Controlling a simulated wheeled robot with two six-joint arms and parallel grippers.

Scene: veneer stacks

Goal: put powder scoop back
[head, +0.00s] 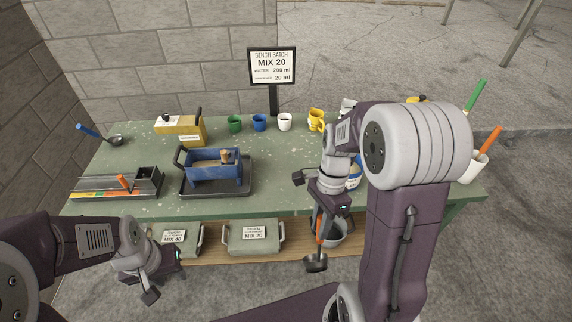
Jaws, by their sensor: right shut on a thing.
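My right gripper (320,213) is shut on the handle of a scoop in front of the table's front edge. The scoop has an orange handle and a dark metal bowl (316,263) that hangs down below the tabletop. A grey bucket (333,232) is just behind it, partly hidden by my gripper and the scoop. I cannot tell whether scoop and bucket touch. My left gripper (178,268) is low at the left, in front of the lower shelf. Its fingertips are too unclear to tell their opening.
The green table (285,180) carries a blue box (215,172) in a dark tray, a yellow box (178,130), several cups, a blue-handled ladle (90,131) and a sign (272,66). Bags labelled MIX 40 (175,238) and MIX 20 (253,236) are below. A white cup (474,169) stands right.

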